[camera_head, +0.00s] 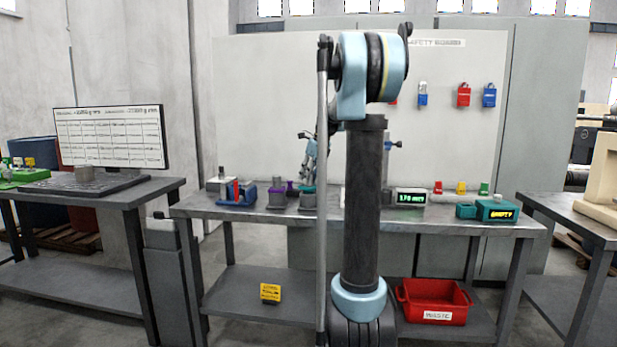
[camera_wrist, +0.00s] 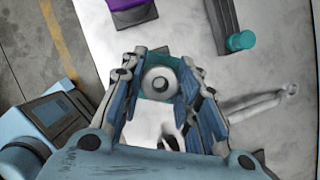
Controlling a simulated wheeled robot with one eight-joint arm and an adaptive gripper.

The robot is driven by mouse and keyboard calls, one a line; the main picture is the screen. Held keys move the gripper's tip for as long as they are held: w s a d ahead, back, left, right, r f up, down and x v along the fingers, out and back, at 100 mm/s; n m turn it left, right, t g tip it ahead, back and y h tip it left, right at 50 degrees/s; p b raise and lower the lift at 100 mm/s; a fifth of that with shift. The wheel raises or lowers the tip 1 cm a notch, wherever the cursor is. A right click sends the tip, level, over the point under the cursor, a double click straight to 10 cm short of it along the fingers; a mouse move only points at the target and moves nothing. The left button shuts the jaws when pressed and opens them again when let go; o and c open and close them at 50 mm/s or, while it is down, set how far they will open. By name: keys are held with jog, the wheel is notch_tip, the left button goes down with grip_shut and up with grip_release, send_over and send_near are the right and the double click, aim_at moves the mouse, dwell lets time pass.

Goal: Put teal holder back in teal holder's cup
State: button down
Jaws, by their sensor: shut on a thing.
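In the wrist view, my gripper (camera_wrist: 158,78) is shut on the teal holder (camera_wrist: 147,92), whose teal body and round grey end show between the fingers. In the head view, my gripper (camera_head: 308,172) is small, low over the left half of the bench. A grey block with a teal band (camera_head: 308,200), which looks like the teal cup, stands just below it. I cannot tell whether the holder touches the cup. A dark bar with a teal round end (camera_wrist: 240,40) lies to the upper right in the wrist view.
The purple-banded block (camera_head: 277,197) stands just left of the teal one; a purple block (camera_wrist: 130,12) shows in the wrist view. A blue fixture (camera_head: 238,194) is further left. A green-lit display (camera_head: 411,198) and a teal box (camera_head: 487,210) stand on the right of the metal bench (camera_head: 440,220).

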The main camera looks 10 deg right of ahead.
jog(key=shift+f, duration=0.7)
jog(key=c, duration=1.1)
grip_release()
jog(key=v, duration=1.1)
jog(key=shift+s+d+r, duration=0.15)
jog(key=shift+r, duration=0.2)
